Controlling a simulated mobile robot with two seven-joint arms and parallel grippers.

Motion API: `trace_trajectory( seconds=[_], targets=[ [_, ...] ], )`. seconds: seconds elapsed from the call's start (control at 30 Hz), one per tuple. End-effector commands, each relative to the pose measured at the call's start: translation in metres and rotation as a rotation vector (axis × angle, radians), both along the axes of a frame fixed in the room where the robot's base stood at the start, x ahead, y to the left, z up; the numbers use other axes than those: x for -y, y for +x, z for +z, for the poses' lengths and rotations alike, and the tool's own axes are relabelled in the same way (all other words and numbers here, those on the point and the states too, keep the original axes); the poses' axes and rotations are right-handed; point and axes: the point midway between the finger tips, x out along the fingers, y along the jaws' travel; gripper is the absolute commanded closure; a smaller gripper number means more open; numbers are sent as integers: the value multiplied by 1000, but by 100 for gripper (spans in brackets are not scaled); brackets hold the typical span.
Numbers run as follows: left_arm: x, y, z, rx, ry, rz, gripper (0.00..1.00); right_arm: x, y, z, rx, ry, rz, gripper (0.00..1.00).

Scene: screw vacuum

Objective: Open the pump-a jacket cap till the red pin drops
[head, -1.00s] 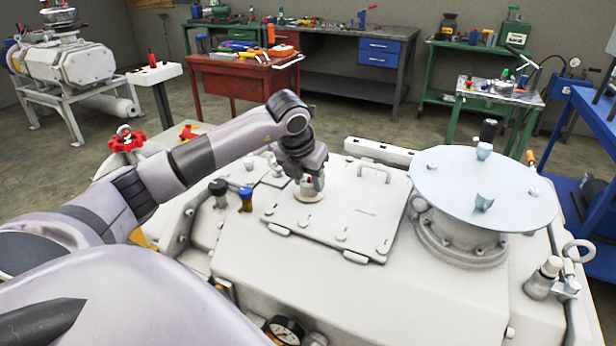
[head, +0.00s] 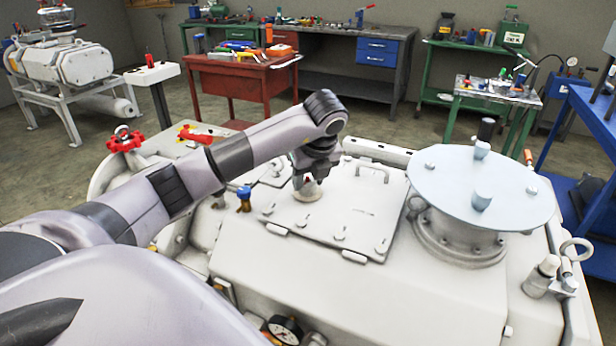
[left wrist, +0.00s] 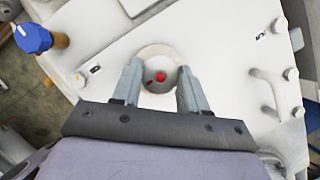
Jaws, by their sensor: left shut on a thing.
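The jacket cap (head: 307,193) is a small round pale piece on top of the big white pump housing (head: 290,265). In the left wrist view the round cap (left wrist: 151,79) sits in a pale ring, with the red pin (left wrist: 160,76) at its centre. A small red spot also shows between the fingers in the head view. My left gripper (head: 306,180) points down and is shut on the cap, one finger on each side. In the left wrist view its fingers (left wrist: 160,72) flank the cap. I cannot tell the pin's height. My right gripper is not in view.
A blue-topped knob (head: 244,196) stands left of the cap. A bolted plate with a handle (head: 372,172) lies just right of it. A large round pale-blue flange (head: 480,185) rises further right. Benches with tools stand at the back.

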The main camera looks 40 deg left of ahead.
Motion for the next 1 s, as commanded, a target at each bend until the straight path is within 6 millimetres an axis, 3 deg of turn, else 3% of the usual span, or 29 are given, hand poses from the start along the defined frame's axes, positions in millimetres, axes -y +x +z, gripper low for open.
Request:
trace_trajectory(
  seconds=[0.3,0.83,0.87,0.9,0.93,1.0],
  targets=[
    [1,0,-2,-7,-1,116,87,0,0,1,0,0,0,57],
    [1,0,-3,-8,-2,136,87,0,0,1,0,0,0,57],
    [1,0,-3,-8,-3,136,50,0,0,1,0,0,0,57],
    [1,-1,-3,-8,-3,135,37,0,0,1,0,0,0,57],
    [1,0,-3,-7,-3,135,31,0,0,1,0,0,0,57],
    [1,0,-2,-6,-3,135,31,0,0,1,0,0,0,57]
  ],
)
